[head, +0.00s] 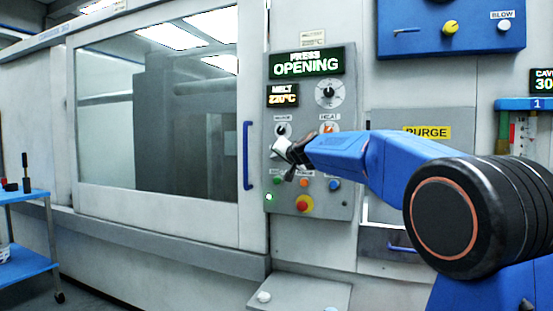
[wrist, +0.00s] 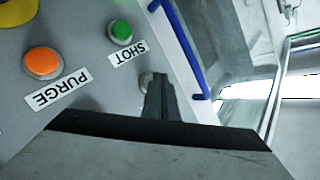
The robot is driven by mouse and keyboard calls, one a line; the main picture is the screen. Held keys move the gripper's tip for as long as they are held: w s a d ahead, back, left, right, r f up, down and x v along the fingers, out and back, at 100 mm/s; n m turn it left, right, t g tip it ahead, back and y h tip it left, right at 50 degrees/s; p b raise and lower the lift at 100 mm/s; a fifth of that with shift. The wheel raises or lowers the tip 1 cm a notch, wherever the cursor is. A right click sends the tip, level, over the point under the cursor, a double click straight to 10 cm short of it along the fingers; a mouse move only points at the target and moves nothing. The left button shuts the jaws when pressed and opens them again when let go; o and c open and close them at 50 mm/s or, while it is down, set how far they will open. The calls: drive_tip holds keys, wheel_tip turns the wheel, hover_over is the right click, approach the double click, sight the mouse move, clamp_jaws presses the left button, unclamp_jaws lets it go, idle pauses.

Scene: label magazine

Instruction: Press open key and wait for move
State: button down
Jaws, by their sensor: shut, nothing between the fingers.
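The grey control panel (head: 345,205) carries a lit display (head: 306,63) reading "PRESS OPENING". My gripper (head: 287,152) is in front of the panel's left middle, and its fingers cover part of the panel there. In the wrist view my gripper (wrist: 160,85) is shut and empty, its tips at a small pale round key or knob (wrist: 146,79) beside the green SHOT button (wrist: 121,31). I cannot tell whether they touch it. No label reading "open" is legible. The press door window (head: 160,110) shows a dark block behind it.
The blue door handle (head: 247,155) stands just left of the panel. A melt display (head: 283,95) and dial (head: 329,93) sit above. A blue cart (head: 25,265) stands at far left.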

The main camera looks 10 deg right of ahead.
drive_tip(key=shift+s+a, duration=0.45)
drive_tip(key=shift+s, duration=0.25)
drive_tip(key=shift+s+a, duration=0.75)
drive_tip(key=shift+s, duration=0.3)
drive_tip(key=shift+s+a, duration=0.75)
drive_tip(key=shift+s, duration=0.25)
drive_tip(key=s+d+f+n+g+h, duration=0.1)
drive_tip(key=s+d+f+n+g, duration=0.1)
drive_tip(key=s+f, duration=1.1)
drive_tip(key=s+d+f+n+g, duration=0.1)
drive_tip(key=s+f+g, duration=0.4)
drive_tip(key=s+f, duration=0.9)
drive_tip(key=s+d+f+n+g+h, duration=0.1)
drive_tip(key=s+d+f+g, duration=0.3)
drive_tip(key=s+f, duration=0.9)
drive_tip(key=s+n, duration=0.1)
drive_tip(key=s, duration=1.3)
drive_tip(key=shift+f+n+h, duration=0.3)
drive_tip(key=shift+f, duration=0.05)
